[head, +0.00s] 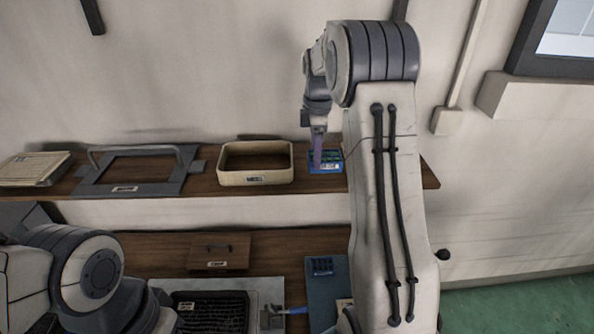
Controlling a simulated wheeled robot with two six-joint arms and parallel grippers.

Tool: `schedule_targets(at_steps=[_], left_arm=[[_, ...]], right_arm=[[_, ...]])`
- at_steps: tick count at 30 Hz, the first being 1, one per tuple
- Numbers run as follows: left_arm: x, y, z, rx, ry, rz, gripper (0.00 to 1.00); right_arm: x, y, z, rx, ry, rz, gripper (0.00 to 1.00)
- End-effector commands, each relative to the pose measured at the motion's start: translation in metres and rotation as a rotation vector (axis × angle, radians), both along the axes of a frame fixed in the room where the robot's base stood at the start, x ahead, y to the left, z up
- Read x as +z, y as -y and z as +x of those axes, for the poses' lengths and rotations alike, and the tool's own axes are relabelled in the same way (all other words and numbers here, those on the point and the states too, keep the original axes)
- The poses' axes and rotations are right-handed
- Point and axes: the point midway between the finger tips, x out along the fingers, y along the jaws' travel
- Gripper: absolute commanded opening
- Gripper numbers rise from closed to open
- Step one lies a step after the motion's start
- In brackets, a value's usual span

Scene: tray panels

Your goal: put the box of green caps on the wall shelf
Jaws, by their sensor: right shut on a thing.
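The box of green caps (325,168) is a small blue box with green contents and a pale label. It is at the right part of the wall shelf (400,172), right of a cream tray. My right gripper (318,160) reaches down to it from above and is shut on it. The fingers cover part of the box, and my right arm hides what lies just to its right. I cannot tell whether the box's base fully rests on the board. My left arm is at the lower left, and its gripper is not visible.
The shelf also holds a cream tray (224,178), a grey handled frame (95,188) and a stack of papers (28,180). The shelf's right end looks bare.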

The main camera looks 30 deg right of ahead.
Motion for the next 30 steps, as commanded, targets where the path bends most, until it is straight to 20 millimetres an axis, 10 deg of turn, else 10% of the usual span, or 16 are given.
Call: schedule_targets(at_steps=[9, 30], left_arm=[[-0.008, 0.000, 0.000, 0.000, 0.000, 0.000, 0.50], [-0.046, 0.000, 0.000, -0.004, 0.000, 0.000, 0.50]], right_arm=[[-0.025, -0.026, 0.032, -0.001, 0.001, 0.000, 0.13], [-0.065, -0.026, 0.032, -0.001, 0.001, 0.000, 0.13]])
